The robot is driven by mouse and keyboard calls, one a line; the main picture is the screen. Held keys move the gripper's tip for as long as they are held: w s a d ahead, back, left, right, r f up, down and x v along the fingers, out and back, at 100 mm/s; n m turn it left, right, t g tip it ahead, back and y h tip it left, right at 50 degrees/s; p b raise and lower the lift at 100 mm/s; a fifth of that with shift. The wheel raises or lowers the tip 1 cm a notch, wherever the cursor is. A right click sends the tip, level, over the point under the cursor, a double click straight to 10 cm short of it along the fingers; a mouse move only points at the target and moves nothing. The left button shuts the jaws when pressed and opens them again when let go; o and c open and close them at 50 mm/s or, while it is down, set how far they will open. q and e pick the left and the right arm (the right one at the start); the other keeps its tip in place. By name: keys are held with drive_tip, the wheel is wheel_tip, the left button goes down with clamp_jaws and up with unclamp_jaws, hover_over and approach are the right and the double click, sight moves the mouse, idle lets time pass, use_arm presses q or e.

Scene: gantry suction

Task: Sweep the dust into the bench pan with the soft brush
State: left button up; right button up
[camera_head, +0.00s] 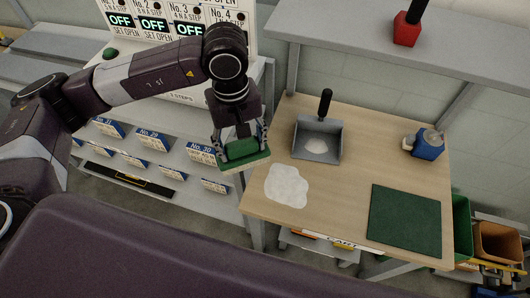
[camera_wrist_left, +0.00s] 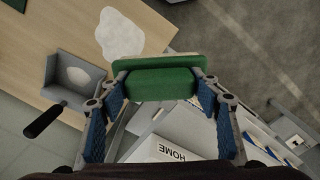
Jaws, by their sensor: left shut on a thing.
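My left gripper (camera_head: 236,146) is shut on a green soft brush (camera_head: 246,158), held in the air just off the left edge of the wooden bench. The brush and its pale bristle edge also show in the left wrist view (camera_wrist_left: 158,84), between the two fingers. A grey bench pan (camera_head: 318,139) with a black handle stands on the bench to the right of the brush, with a small white pile inside. A white patch of dust (camera_head: 287,186) lies on the bench in front of the pan. My right gripper is not in view.
A dark green mat (camera_head: 404,219) lies at the bench's front right. A blue device (camera_head: 428,144) stands at the back right. A grey shelf (camera_head: 400,38) with a red object (camera_head: 406,29) hangs above the bench. A rack with labelled bins stands at the left.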

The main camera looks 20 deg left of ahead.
use_arm(q)
drive_tip(key=w+f+n, duration=0.1)
drive_tip(key=f+n, duration=0.3)
drive_tip(key=w+d+f+n, duration=0.1)
drive_tip(key=f+n, duration=0.2)
drive_tip(key=f, duration=0.2)
drive_tip(key=w+f+n, duration=0.2)
drive_tip(key=f+n, duration=0.2)
drive_tip(key=shift+d+f+n, duration=0.3)
drive_tip(key=shift+d+f, duration=0.05)
drive_tip(key=shift+d, duration=0.05)
drive_tip(key=shift+f, duration=0.55)
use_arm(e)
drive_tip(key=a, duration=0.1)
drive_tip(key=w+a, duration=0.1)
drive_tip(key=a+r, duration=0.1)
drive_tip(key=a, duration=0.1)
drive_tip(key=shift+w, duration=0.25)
